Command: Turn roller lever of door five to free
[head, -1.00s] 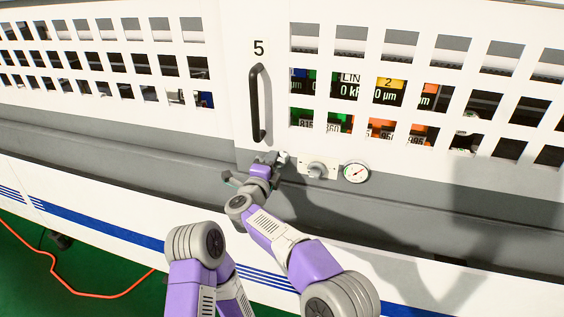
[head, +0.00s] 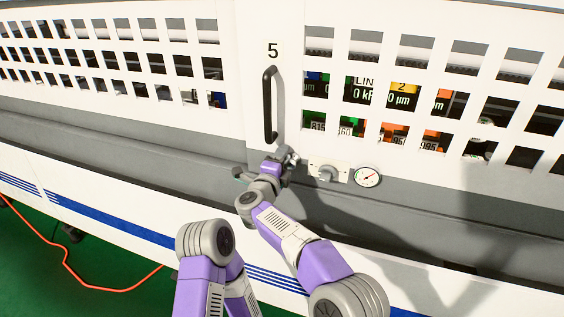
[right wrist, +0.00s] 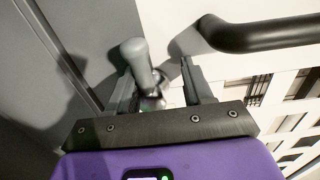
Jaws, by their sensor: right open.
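The roller lever (head: 293,154) of door five is a small grey lever with a rounded end, low on the white door (head: 258,22) below its number 5 (head: 273,50). In the right wrist view the grey lever (right wrist: 136,56) rises from a shiny round base between my fingers, nearer the left one. My right gripper (head: 284,162) is at the lever; its fingers (right wrist: 157,70) are open on either side of it. I cannot tell whether either finger touches it.
A black door handle (head: 268,105) stands above the lever and shows at the upper right of the right wrist view (right wrist: 265,34). To the right are a grey knob on a plate (head: 327,172) and a round gauge (head: 368,177). An orange cable (head: 100,289) lies on the green floor.

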